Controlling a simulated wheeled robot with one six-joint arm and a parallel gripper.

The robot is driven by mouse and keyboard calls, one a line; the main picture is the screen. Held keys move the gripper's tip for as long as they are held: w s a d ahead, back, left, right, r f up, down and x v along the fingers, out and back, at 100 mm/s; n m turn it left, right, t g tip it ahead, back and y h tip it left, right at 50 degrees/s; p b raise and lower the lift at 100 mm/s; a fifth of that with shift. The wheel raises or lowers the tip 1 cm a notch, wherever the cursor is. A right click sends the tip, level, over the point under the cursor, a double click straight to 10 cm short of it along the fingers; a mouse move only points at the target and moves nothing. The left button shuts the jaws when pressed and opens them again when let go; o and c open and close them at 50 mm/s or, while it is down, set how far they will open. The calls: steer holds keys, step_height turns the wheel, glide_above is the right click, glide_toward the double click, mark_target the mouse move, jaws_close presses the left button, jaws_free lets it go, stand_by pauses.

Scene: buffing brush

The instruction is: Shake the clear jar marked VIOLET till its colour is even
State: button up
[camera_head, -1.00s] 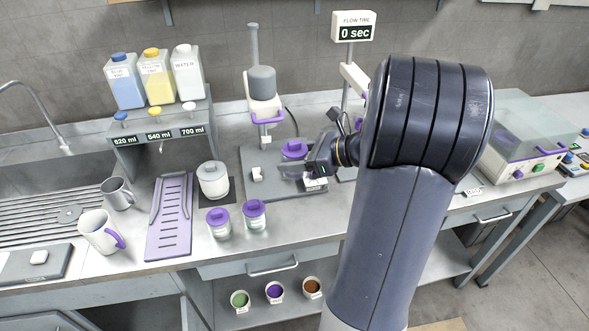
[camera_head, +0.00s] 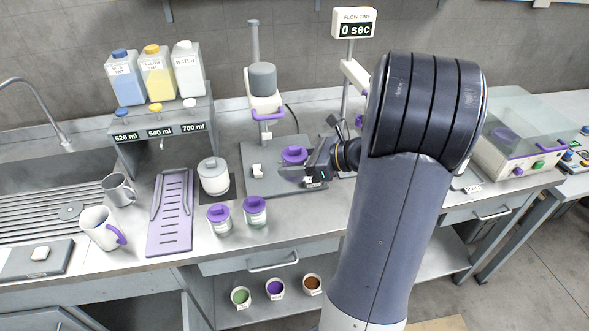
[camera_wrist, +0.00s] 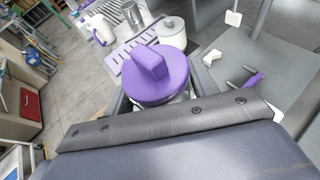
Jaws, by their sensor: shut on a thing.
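My gripper (camera_head: 306,172) is shut on a clear jar with a purple lid (camera_head: 294,155), held at the grey mixing stand's base. In the wrist view the purple lid (camera_wrist: 153,70) with its raised block handle fills the middle. The jar's body is mostly hidden below the lid and behind my gripper, so its colour and its label cannot be read. Two more clear jars with purple lids, a left one (camera_head: 219,221) and a right one (camera_head: 255,214), stand on the bench; their labels are too small to read.
The grey stand base (camera_head: 262,186) lies under and behind the held jar. A white lidded pot (camera_head: 213,178), a purple slotted tray (camera_head: 170,215) and mugs stand to the left. A FLOW TIME display (camera_head: 355,24) reads 0 sec. Pots of green, violet and brown sit on the lower shelf.

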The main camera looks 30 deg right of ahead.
mark_target(295, 148)
step_height(295, 148, up, 6)
steer(key=shift+s+a+f, duration=0.1)
steer(key=shift+s+f, duration=0.05)
steer(key=shift+f, duration=0.05)
steer(key=f, duration=0.6)
steer(key=shift+w+d+f, duration=0.2)
steer(key=shift+w+d, duration=0.1)
steer(key=shift+w, duration=0.1)
steer(key=shift+r, duration=0.15)
steer(key=shift+s+a+r, duration=0.1)
steer(key=shift+s+a, duration=0.1)
steer(key=shift+s, duration=0.05)
steer(key=shift+w+d, duration=0.1)
steer(key=shift+w, duration=0.05)
steer(key=shift+s, duration=0.2)
